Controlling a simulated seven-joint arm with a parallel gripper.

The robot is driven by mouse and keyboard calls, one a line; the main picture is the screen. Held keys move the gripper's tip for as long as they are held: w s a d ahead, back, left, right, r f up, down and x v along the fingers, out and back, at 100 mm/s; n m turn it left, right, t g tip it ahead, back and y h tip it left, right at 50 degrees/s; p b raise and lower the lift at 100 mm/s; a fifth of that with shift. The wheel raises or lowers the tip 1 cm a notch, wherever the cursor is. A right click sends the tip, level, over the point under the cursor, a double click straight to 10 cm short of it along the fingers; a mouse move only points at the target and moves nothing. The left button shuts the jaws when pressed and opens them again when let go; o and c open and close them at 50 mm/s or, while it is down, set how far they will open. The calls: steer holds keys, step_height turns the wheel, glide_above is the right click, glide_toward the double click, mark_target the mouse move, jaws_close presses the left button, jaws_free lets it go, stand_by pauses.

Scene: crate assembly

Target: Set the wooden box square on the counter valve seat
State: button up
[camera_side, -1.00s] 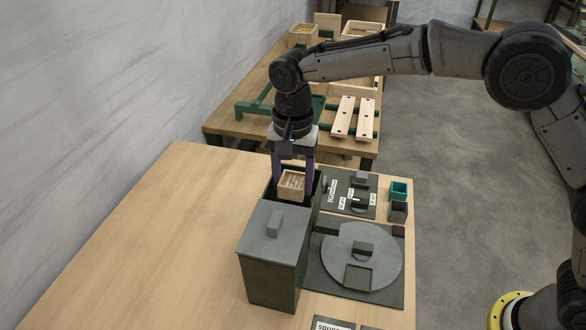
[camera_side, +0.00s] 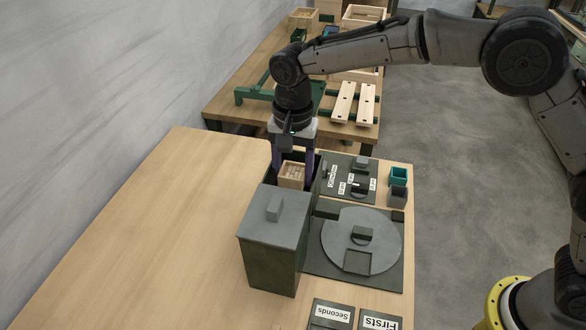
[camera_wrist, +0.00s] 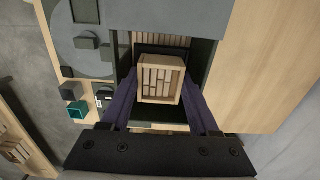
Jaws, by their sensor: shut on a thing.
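The wooden box (camera_side: 291,175) is a small pale open-topped box with several wooden pieces inside. My gripper (camera_side: 293,170) points down with its purple fingers on either side of the box, shut on it. In the wrist view the box (camera_wrist: 147,99) sits between the fingers, over the open bay of a dark green cabinet. Its underside is hidden, so I cannot tell whether it touches the bay. A square-framed seat (camera_side: 357,262) shows on the grey round disc (camera_side: 335,240), to the right of the cabinet; I cannot tell if this is the counter valve seat.
The grey-lidded cabinet (camera_side: 272,260) stands directly in front of the box. A labelled switch panel (camera_side: 335,185), a teal cup (camera_side: 398,176) and a grey cup (camera_side: 397,195) are to the right. The counter's left side (camera_side: 170,240) is clear.

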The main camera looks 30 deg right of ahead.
steer(key=o, duration=1.5)
steer(key=shift+r, duration=3.45)
